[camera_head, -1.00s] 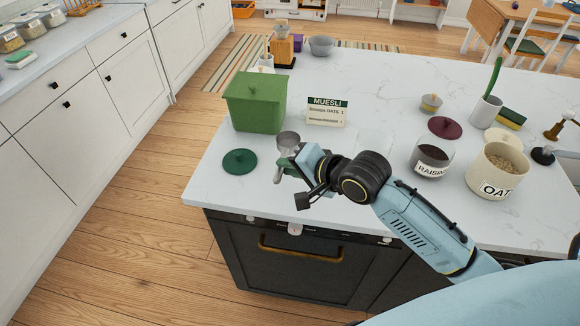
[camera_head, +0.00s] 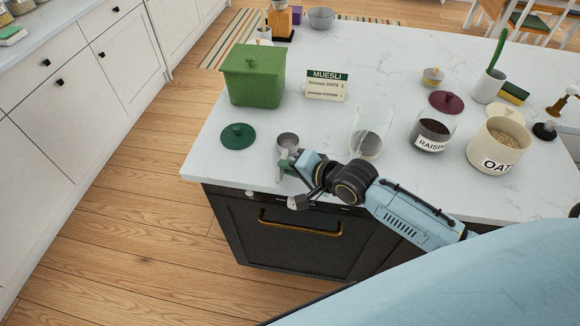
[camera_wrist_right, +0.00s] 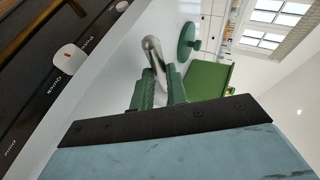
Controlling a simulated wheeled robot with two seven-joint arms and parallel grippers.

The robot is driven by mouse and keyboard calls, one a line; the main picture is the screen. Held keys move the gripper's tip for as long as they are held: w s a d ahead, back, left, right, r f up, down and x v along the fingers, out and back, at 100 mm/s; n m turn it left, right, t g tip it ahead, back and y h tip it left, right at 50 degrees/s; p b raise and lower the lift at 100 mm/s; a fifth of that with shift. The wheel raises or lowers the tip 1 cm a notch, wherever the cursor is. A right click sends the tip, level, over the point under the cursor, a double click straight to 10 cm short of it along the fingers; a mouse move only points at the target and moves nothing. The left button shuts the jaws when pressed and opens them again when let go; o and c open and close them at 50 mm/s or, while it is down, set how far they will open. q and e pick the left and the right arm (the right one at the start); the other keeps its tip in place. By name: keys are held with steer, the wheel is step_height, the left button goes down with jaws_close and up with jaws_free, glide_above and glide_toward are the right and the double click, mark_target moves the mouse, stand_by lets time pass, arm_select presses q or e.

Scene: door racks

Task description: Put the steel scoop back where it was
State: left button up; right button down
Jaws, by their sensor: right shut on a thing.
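The steel scoop (camera_head: 287,140) is held at the front left of the white counter, its bowl toward the counter's middle. My right gripper (camera_head: 289,161) is shut on its handle near the front edge. In the right wrist view the scoop's shiny metal (camera_wrist_right: 153,52) stands out between the green fingers (camera_wrist_right: 160,86). I cannot tell whether the scoop touches the counter. The raisin jar (camera_head: 433,133) and the oats jar (camera_head: 498,147) stand further right. My left gripper is not in view.
A dark green lid (camera_head: 238,136) lies left of the scoop, with a green bin (camera_head: 254,78) and a muesli card (camera_head: 326,86) behind. A maroon lid (camera_head: 446,102) and white cup (camera_head: 488,87) are at the back right. The counter between card and scoop is clear.

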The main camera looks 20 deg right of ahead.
steer(key=shift+f, duration=0.1)
steer(key=c, duration=1.4)
jaws_free()
steer(key=shift+s+r, duration=0.15)
steer(key=shift+r, duration=0.05)
steer(key=p+v, duration=0.1)
steer(key=v, duration=1)
steer(key=shift+s+d+r, duration=0.15)
steer(key=shift+s+d, duration=0.05)
steer(key=shift+s, duration=0.05)
